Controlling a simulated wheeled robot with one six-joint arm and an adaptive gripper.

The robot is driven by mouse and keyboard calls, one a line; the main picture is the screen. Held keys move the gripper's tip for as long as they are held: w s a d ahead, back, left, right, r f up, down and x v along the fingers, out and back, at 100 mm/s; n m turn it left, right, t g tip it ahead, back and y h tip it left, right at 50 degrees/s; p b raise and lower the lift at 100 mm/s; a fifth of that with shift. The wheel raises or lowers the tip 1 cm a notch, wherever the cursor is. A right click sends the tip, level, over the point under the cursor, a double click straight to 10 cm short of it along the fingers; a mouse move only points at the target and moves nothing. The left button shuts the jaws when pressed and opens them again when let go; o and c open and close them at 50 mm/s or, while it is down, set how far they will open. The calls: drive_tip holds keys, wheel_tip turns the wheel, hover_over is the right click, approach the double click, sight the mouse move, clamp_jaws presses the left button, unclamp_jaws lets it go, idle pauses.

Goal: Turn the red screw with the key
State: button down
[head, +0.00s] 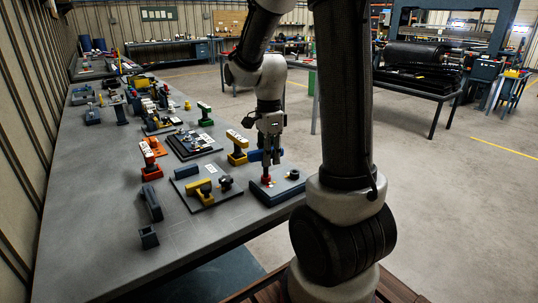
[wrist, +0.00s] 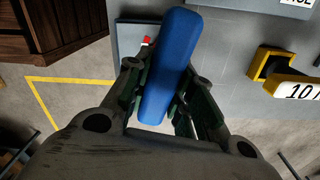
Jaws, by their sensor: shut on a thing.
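My gripper (head: 269,150) is shut on the blue handle of the key (head: 256,155), above the front edge of the bench. In the wrist view the blue handle (wrist: 168,65) lies lengthwise between the two fingers. The red screw (head: 267,180) is on a blue-grey block (head: 290,187), directly below my gripper. A dark upright shaft seems to run from the gripper down to the red screw. I cannot tell whether the key's tip is seated in it. In the wrist view a bit of red (wrist: 147,41) shows beside the handle, which hides the rest.
A yellow-handled tool (head: 237,146) with a label stands close to the left of my gripper. A plate with yellow and black parts (head: 207,194) lies left of the block. An orange tool (head: 151,158) and a green one (head: 205,112) stand farther off.

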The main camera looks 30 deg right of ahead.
drive_tip(key=shift+s+f, duration=0.15)
drive_tip(key=c, duration=1.1)
unclamp_jaws()
drive_tip(key=shift+c, duration=0.2)
drive_tip(key=shift+r, duration=2.85)
drive_tip(key=shift+w, duration=0.2)
drive_tip(key=shift+c, duration=0.5)
